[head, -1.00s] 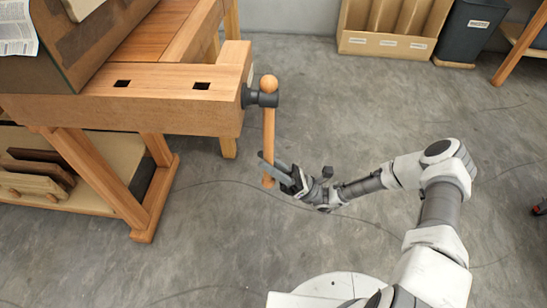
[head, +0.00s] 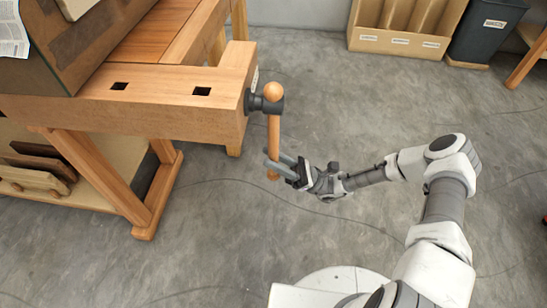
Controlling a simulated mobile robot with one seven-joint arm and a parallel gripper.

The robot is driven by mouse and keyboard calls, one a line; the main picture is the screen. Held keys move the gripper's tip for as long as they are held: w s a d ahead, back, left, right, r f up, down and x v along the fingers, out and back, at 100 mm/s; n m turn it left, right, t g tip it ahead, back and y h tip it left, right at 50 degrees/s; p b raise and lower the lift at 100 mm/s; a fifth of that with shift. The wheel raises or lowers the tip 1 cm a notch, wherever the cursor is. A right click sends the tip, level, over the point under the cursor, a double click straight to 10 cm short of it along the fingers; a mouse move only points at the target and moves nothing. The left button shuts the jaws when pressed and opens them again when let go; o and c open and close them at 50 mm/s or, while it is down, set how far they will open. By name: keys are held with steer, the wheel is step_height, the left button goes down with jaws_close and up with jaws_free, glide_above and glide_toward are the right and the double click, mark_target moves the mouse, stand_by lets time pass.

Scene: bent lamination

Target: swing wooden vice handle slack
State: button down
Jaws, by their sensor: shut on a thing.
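The wooden vice handle (head: 274,135) hangs down from a dark metal vice screw head (head: 264,103) at the right end of the workbench. Its round ball end (head: 273,91) sits just above the screw head. The handle looks close to vertical. My gripper (head: 277,164) comes from the right and is shut on the lower part of the handle, just above its bottom end. The fingers hide part of the handle there.
The wooden workbench (head: 170,108) fills the upper left, with a large dark box on top. A lower shelf (head: 100,185) holds wooden pieces. A cardboard organiser (head: 400,35) and a grey bin (head: 487,28) stand at the back right. The floor around my arm is clear.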

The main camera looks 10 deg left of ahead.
steer(key=shift+a, duration=0.1)
steer(key=c, duration=0.6)
jaws_free()
steer(key=v, duration=1.7)
steer(key=shift+f, duration=0.15)
steer(key=shift+w, duration=0.1)
